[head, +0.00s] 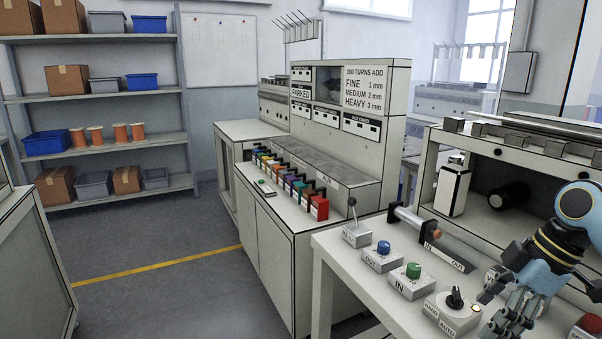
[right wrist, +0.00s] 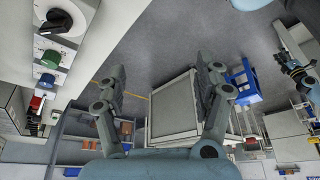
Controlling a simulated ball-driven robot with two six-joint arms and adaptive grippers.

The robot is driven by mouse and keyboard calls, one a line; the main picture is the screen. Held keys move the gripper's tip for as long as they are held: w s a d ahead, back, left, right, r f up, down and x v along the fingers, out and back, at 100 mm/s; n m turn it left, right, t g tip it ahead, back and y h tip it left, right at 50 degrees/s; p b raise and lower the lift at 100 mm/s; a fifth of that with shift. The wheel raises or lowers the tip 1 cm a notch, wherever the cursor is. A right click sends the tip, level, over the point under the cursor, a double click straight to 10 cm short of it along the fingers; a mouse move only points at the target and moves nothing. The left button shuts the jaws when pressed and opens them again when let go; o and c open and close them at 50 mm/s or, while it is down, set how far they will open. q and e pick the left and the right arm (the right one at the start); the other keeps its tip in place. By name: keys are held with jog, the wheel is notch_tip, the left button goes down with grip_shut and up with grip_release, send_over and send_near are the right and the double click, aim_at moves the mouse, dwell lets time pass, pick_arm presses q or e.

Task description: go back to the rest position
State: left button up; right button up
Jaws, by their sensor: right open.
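My right gripper (head: 508,312) is at the lower right of the head view, above the white control bench, close to the selector knob marked HAND/AUTO (head: 455,298). In the right wrist view, the two fingers of my right gripper (right wrist: 160,80) stand wide apart with nothing between them, so it is open and empty. Part of another arm, which looks like my left gripper (right wrist: 298,78), shows small at the right edge of the right wrist view. Its jaws are too small to tell. The left gripper does not show in the head view.
The bench holds a lever (head: 353,215), a blue button (head: 383,248), a green button (head: 413,271) and a red button (head: 591,323) near my right arm. A cabinet with several coloured blocks (head: 319,207) stands in the middle. Shelves (head: 100,140) are at the left. Grey floor (head: 150,290) is clear.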

jog(key=s+a+f+m+h, duration=0.2)
jog(key=s+a+f+m, duration=0.25)
jog(key=s, duration=0.65)
jog(key=s+a+r+m+t+h, duration=0.1)
jog(key=s+r+m, duration=0.2)
jog(key=s+m, duration=0.15)
jog(key=s+a+r+m+t+h, duration=0.1)
jog(key=s+r+m, duration=0.15)
jog(key=s, duration=0.35)
jog(key=s+d+f+m+g+b, duration=0.2)
jog(key=f+b, duration=0.5)
jog(key=f, duration=2.8)
pick_arm(q)
notch_tip(320, 180, down, 13)
jog(key=s+b, duration=0.1)
jog(key=b, duration=0.4)
jog(key=shift+s+r+b, duration=0.15)
jog(key=shift+b, duration=0.2)
pick_arm(e)
jog(key=s+d+f, duration=0.1)
jog(key=s+f, duration=1.8)
jog(key=f, duration=0.1)
jog(key=shift+s+d+f+n+g+h, duration=0.2)
jog(key=shift+d+n+g+h, duration=0.1)
jog(key=shift+n+g, duration=0.1)
